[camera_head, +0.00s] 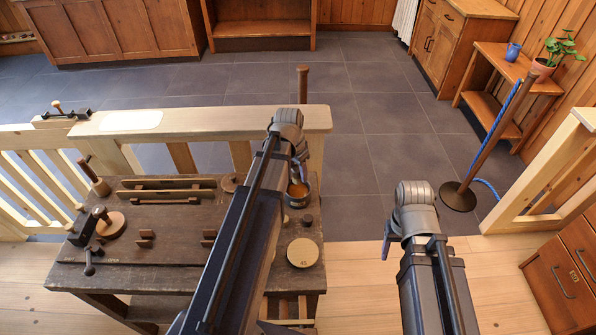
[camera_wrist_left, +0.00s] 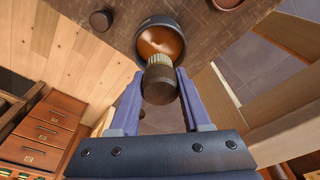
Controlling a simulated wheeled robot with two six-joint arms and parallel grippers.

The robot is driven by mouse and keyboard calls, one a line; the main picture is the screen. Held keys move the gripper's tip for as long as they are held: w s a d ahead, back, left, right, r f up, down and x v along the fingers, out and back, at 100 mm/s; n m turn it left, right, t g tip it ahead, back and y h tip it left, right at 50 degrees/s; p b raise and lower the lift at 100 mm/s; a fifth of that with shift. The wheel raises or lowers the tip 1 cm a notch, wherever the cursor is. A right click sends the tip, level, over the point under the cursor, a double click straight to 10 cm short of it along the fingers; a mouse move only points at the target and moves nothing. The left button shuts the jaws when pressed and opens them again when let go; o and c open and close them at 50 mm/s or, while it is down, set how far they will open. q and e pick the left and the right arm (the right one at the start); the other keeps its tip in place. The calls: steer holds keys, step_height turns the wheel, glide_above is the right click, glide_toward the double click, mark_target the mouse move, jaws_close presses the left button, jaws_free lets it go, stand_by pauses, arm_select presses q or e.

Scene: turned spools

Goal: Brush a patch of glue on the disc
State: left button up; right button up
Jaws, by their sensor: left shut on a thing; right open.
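My left gripper (camera_wrist_left: 160,95) is shut on a brush (camera_wrist_left: 160,83) with a dark handle and pale bristles. The bristles point at the glue pot (camera_wrist_left: 161,40), a dark round pot with amber glue inside; I cannot tell whether they touch the glue. The pot (camera_head: 299,194) also shows in the head view, just below my left gripper (camera_head: 299,178), which is partly hidden by its arm. A pale round disc (camera_head: 303,252) lies on the workbench, nearer than the pot. Another wooden disc (camera_head: 111,226) is at the bench's left. My right gripper (camera_head: 387,243) is open, right of the bench.
The dark workbench (camera_head: 150,277) carries wooden strips (camera_head: 165,190), small blocks, a clamp (camera_head: 90,225) and a small dark knob (camera_head: 307,220). A pale railing (camera_head: 210,121) runs behind it. A post with blue rope (camera_head: 490,140) stands right. The floor between is clear.

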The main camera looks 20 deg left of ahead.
mark_target(298, 183)
arm_select(q)
steer(key=shift+f+b, duration=2)
steer(key=shift+f, duration=0.35)
steer(key=shift+f+b, duration=0.5)
steer(key=shift+b, duration=0.05)
steer(key=shift+r, duration=0.1)
stand_by(0.3)
step_height(298, 183, up, 7)
steer(key=p, duration=0.7)
stand_by(0.3)
stand_by(0.4)
